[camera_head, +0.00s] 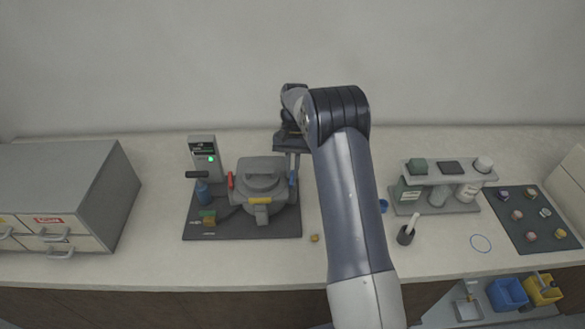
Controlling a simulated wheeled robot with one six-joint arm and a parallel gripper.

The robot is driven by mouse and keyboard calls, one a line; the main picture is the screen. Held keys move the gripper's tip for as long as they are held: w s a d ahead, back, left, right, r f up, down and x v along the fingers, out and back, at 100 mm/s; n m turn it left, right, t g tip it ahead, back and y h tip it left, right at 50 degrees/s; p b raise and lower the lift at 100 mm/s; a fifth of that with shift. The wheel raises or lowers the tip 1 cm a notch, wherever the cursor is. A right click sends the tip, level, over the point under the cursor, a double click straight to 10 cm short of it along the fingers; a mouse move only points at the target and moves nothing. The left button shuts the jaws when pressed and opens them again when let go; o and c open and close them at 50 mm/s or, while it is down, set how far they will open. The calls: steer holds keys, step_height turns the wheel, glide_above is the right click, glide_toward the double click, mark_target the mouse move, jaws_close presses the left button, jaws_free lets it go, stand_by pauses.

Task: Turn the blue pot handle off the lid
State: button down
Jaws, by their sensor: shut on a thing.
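The grey mounting press pot with its lid (262,174) stands on a dark base plate (225,236) left of my arm. A blue pot handle (292,179) is at the right side of the lid, and a red handle (230,181) is at its left side. A yellow piece (261,200) is at the front of the pot. My gripper (292,170) points down at the right side of the pot and is shut on the blue handle. The handle's upper part is hidden between the fingers.
A control post (203,155) with a green light and a blue cylinder (202,192) stand left of the pot. A drawer cabinet (95,190) is at far left. Right of my arm are a bottle rack (437,178), a dark cup (405,236) and a dark mat (520,240) with small pieces.

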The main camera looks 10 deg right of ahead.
steer(key=c, duration=1.5)
jaws_free()
steer(key=b+v, duration=0.1)
steer(key=v, duration=0.9)
steer(key=shift+w+d+r, duration=0.1)
steer(key=shift+w+r, duration=0.05)
steer(key=shift+r, duration=0.2)
steer(key=shift+f, duration=0.15)
steer(key=p+x, duration=0.1)
steer(key=x, duration=0.9)
steer(key=shift+s+f, duration=0.2)
steer(key=shift+f, duration=0.05)
